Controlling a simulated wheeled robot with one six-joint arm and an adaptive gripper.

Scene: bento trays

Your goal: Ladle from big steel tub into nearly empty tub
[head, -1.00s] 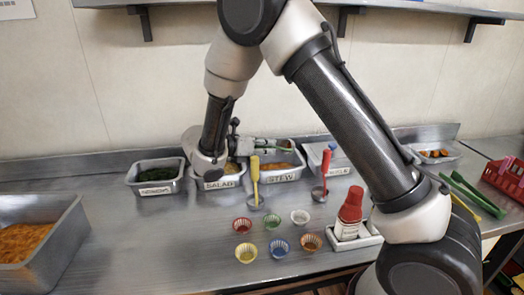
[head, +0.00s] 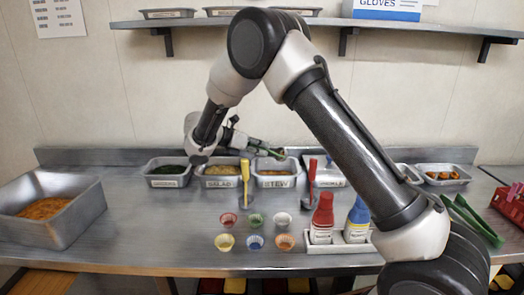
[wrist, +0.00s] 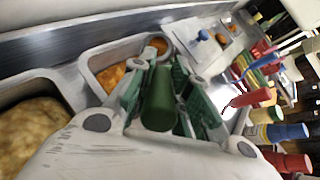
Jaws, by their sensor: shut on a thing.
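The big steel tub (head: 82,217) stands at the far left of the counter with orange food in it. The STEW tub (head: 276,183) stands in the row at the back, with a shallow layer of orange food; it also shows in the wrist view (wrist: 92,62). My gripper (head: 262,147) is above the back of the SALAD and STEW tubs. It is shut on a green handle (wrist: 158,100), seen nearly end-on in the wrist view. A round steel shape (wrist: 158,44) beyond it, over the STEW tub's end, looks like the ladle's bowl; its contents are not clear.
The SALAD tub (head: 222,183) and a tub of dark greens (head: 167,183) stand left of the STEW tub. Yellow and red upright ladles (head: 245,170), small coloured cups (head: 255,242) and bottles (head: 322,218) stand in front. Green tongs (head: 474,220) lie right. A shelf (head: 230,20) runs above.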

